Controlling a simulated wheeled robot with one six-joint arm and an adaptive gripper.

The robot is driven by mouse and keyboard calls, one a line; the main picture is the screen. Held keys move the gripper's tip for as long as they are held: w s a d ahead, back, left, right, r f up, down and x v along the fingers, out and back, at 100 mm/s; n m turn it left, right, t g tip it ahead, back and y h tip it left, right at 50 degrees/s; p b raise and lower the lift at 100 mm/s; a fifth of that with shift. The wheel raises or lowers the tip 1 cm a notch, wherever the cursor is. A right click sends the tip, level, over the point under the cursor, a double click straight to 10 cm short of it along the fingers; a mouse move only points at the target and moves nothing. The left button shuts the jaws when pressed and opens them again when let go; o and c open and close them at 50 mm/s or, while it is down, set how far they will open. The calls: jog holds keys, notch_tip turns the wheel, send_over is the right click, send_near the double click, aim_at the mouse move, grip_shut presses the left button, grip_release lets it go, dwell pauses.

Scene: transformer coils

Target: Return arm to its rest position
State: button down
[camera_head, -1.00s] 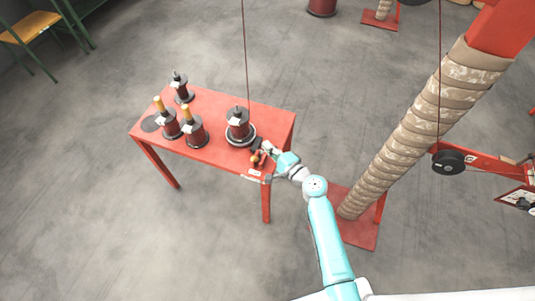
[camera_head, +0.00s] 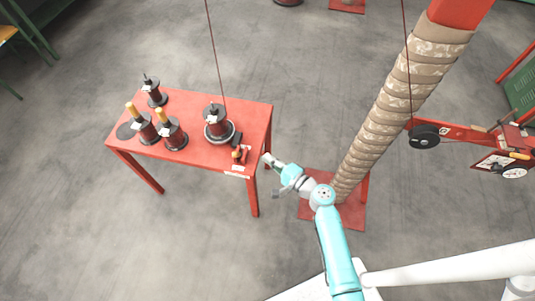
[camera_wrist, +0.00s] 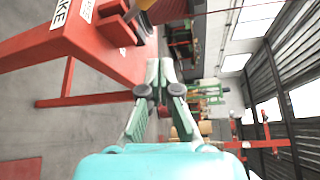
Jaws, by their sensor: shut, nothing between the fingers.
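My arm (camera_head: 338,245) reaches up from the bottom of the head view, bent at the elbow. My gripper (camera_head: 267,159) is just off the right front corner of the red table (camera_head: 190,155), apart from the things on it. In the wrist view my gripper (camera_wrist: 160,66) is shut, its fingertips together with nothing between them. The red table (camera_wrist: 105,50) lies to its upper left there.
The table holds several dark red coils, including one on a round base (camera_head: 217,128) under a hanging cable, and a small orange-handled tool (camera_head: 239,154). A wrapped column (camera_head: 395,100) stands right of my arm. Grey floor lies left and front.

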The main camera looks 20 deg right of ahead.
jog(key=s+a+f+n+g+h, duration=0.1)
jog(key=s+n+h, duration=0.2)
jog(key=s, duration=0.9)
jog(key=s+f+n+g+h, duration=0.2)
jog(key=s, duration=0.9)
jog(key=s+r+n+t+h, duration=0.1)
jog(key=s+r+n, duration=0.4)
jog(key=s+r, duration=0.3)
jog(key=s+r+n+t, duration=0.1)
jog(key=s+r+n, duration=0.4)
jog(key=r, duration=0.9)
jog(key=s, duration=0.3)
jog(key=shift+d+n+t+h, duration=0.3)
jog(key=shift+d+h, duration=0.05)
jog(key=shift+h, duration=0.05)
